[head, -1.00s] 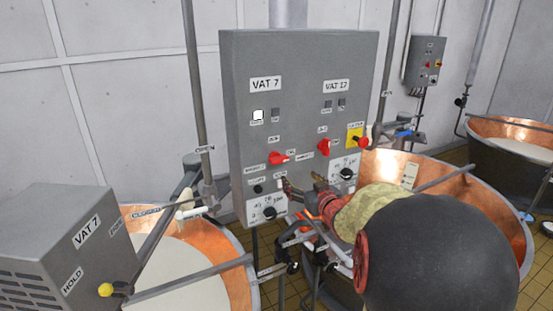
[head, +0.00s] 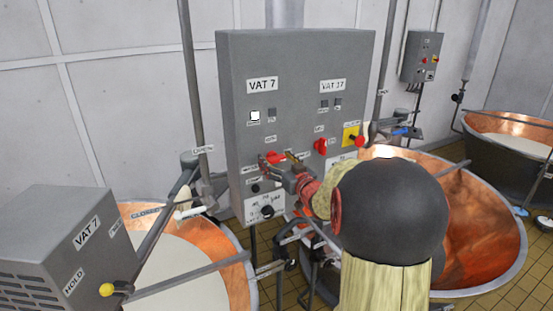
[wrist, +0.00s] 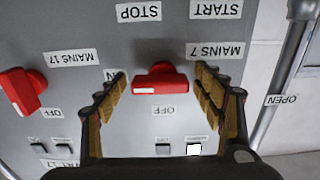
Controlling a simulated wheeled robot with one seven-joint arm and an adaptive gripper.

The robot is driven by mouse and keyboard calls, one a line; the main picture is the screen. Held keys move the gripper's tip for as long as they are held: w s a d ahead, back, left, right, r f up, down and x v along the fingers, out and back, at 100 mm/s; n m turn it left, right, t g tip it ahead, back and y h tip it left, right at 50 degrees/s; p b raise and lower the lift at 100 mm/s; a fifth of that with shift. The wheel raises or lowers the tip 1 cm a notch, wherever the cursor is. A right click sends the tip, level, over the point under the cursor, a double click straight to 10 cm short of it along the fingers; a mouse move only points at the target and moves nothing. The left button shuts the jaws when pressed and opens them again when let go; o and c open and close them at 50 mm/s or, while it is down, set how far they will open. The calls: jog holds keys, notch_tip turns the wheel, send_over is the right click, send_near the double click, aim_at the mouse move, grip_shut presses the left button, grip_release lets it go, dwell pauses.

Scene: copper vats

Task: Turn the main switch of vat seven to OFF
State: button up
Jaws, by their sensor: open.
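The control box (head: 235,60) carries a VAT 7 plate on its left half. The vat seven main switch (wrist: 160,84) is a red handle below the plate, partly behind my gripper in the head view (head: 277,157). In the wrist view, which is upside down, the handle lies level, its white mark towards a partly hidden ON label (wrist: 109,76). An OFF label (wrist: 162,111) sits centred on its lamp side. My gripper (wrist: 161,74) is open, one finger either side of the handle; I cannot tell if they touch it.
The similar red mains 17 switch (wrist: 20,91) is close by, with a yellow-backed red switch (head: 353,137) further right. Copper vats (head: 490,235) stand around, and a pipe (head: 192,90) runs left of the box.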

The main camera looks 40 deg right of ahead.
jog(key=shift+c, duration=1.3)
jog(key=c, duration=0.9)
